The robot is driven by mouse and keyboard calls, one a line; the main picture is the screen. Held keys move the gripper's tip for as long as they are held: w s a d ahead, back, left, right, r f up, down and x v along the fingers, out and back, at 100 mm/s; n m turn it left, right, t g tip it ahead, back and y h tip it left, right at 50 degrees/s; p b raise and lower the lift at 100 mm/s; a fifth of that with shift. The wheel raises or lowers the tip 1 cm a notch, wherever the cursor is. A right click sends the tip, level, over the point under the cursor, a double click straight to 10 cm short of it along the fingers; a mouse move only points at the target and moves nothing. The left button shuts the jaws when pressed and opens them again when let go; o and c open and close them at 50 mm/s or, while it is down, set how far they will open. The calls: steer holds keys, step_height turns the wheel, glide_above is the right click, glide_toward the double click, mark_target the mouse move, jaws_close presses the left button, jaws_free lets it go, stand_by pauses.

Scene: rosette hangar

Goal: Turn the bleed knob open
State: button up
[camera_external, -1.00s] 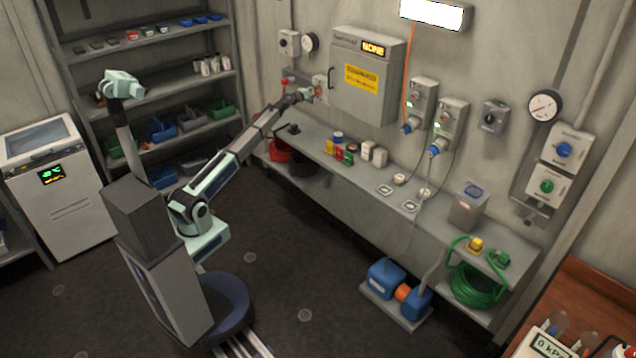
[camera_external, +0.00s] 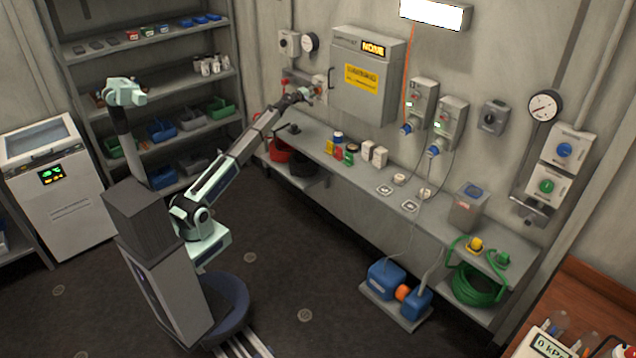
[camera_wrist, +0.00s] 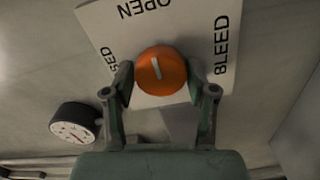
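The bleed knob is a round orange knob (camera_wrist: 161,70) with a short white line that points up and slightly left, toward the word OPEN. It sits on a white plate (camera_wrist: 215,25) marked OPEN, BLEED and a partly hidden word ending in "SED". My gripper (camera_wrist: 161,82) has one dark finger on each side of the knob, with the pads against its left and right edges. In the external view my gripper (camera_external: 307,95) is at the wall left of the grey cabinet, and the knob is mostly hidden behind it.
A round gauge (camera_wrist: 75,130) is on the wall at the lower left of the wrist view. The grey cabinet (camera_external: 345,100) juts out just right of my gripper. The workbench (camera_external: 330,172) runs below, with small objects on it.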

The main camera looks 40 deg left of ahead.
steer(key=shift+o, duration=0.4)
steer(key=shift+s, duration=0.1)
steer(key=shift+s+a, duration=0.1)
steer(key=shift+s, duration=0.15)
steer(key=v, duration=1.1)
steer(key=shift+s, duration=0.2)
